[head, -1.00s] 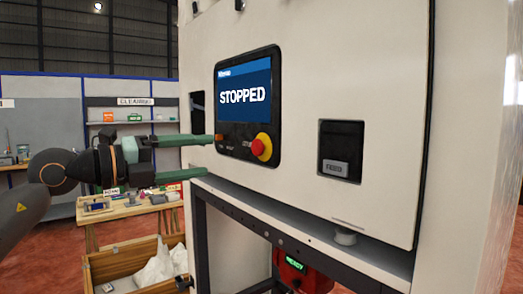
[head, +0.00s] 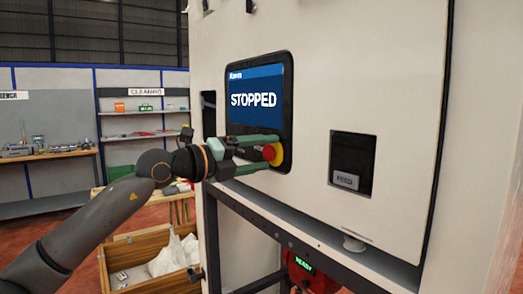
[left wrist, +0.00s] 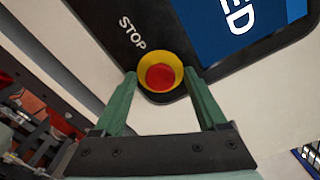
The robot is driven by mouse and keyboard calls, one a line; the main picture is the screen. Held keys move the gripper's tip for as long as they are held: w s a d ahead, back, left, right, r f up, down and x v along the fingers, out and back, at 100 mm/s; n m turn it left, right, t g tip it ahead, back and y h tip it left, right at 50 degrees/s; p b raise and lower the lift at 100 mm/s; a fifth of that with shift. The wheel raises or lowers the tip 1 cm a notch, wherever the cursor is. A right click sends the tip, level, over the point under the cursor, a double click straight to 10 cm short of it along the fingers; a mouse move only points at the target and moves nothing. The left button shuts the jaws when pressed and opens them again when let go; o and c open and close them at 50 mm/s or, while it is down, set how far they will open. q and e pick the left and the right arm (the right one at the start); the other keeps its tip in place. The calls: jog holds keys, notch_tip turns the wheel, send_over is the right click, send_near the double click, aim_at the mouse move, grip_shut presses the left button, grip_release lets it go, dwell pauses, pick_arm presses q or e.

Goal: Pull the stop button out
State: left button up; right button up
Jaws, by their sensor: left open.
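The stop button (head: 270,153) is a red knob on a yellow ring, low on the right of the black-framed control panel (head: 289,100). The panel's screen (head: 254,90) reads STOPPED. My left gripper (head: 264,154) is open, with its green fingers level with the button. In the left wrist view the red button (left wrist: 160,77) sits in its yellow ring between the tips of the open left gripper (left wrist: 160,78), with a gap visible on both sides. Whether the fingertips reach beside the knob or stop short is hard to tell. My right gripper is not in view.
The white machine front (head: 380,80) carries a dark FEED recess (head: 352,163) right of the panel. A dark frame rail (head: 270,232) runs below. A wooden crate (head: 150,257) with white bags stands at lower left, shelves behind.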

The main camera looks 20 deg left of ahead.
pick_arm(q)
jog(key=shift+c, duration=0.3)
grip_shut()
dwell(0.4)
dwell(0.7)
